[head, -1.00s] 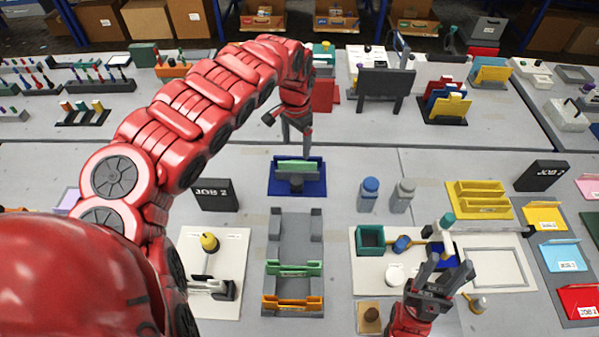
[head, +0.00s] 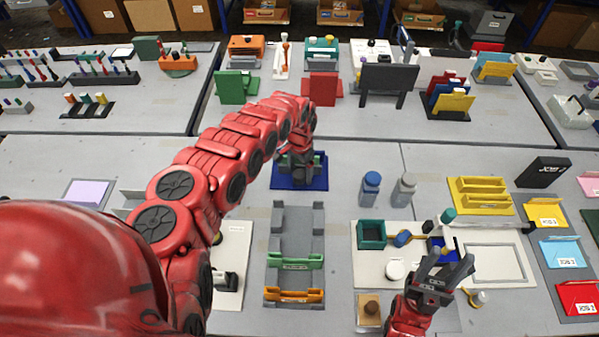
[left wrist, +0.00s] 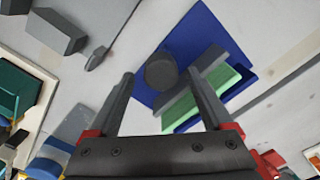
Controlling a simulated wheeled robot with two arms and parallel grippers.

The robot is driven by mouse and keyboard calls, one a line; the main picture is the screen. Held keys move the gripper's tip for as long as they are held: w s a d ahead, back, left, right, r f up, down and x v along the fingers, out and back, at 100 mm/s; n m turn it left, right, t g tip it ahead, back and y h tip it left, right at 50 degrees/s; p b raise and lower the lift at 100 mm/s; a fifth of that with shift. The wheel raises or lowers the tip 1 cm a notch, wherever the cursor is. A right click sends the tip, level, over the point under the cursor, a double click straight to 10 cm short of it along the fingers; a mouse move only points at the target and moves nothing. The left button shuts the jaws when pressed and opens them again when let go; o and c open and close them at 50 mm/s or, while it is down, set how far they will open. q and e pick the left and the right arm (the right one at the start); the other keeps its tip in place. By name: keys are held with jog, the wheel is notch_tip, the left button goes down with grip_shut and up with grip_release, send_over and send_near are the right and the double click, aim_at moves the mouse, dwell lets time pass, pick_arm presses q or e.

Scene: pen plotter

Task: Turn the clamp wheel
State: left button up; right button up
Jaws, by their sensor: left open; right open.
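The clamp appears to be the blue base (head: 300,186) beyond the grey rack, with a green piece on it. The left wrist view shows the blue base (left wrist: 205,28), the green piece (left wrist: 238,80) and a dark grey round knob (left wrist: 161,72), which looks like the clamp wheel. My left gripper (head: 298,166) is at the clamp and hides most of it in the head view. Its open fingers (left wrist: 160,74) appear on either side of the knob in the wrist view; contact cannot be told. My right gripper (head: 450,258) is open and empty at the lower right.
The grey rack (head: 296,226) with a green and an orange bracket stands nearer than the clamp. A teal bin (head: 371,235) is beside my right gripper. Bare table lies between clamp and bottles.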

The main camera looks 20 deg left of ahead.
pick_arm(q)
jog(key=shift+a+f, duration=0.15)
jog(key=shift+f, duration=0.7)
grip_shut()
